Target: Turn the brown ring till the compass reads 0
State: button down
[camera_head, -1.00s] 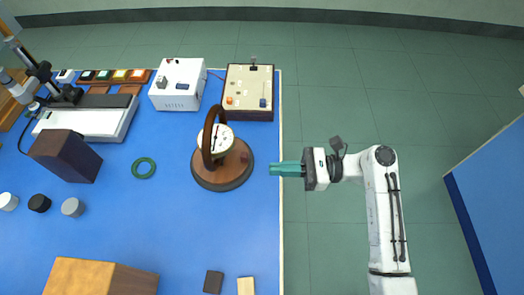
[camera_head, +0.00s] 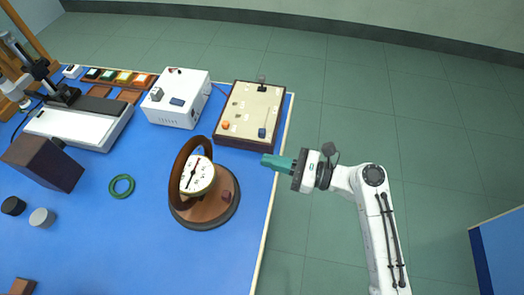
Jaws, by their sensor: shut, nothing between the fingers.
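The brown ring (camera_head: 177,178) stands upright on a round brown wooden base (camera_head: 226,197) on the blue bench. A white compass dial (camera_head: 198,176) with a dark needle sits inside the ring. The dial's numbers are too small to read. My gripper (camera_head: 265,160) has teal fingers that are shut and empty. It is at the bench's right edge, up and to the right of the ring and apart from it.
A cream panel box (camera_head: 250,108) stands behind the compass, near my gripper. A white instrument box (camera_head: 178,98) is further left. A green ring (camera_head: 121,186) lies left of the compass. A dark brown block (camera_head: 45,160) stands at far left. The bench front is mostly clear.

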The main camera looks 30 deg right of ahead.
jog(key=p+x, duration=0.1)
jog(key=x, duration=1.1)
jog(key=shift+w+p, duration=0.25)
jog(key=shift+p, duration=0.15)
jog(key=shift+w+a, duration=0.1)
jog(key=shift+a, duration=0.1)
jog(key=shift+w+a+n+g+y, duration=0.4)
jog(key=shift+w+n+g+y, duration=0.1)
jog(key=shift+w+g, duration=0.1)
jog(key=shift+s, duration=0.1)
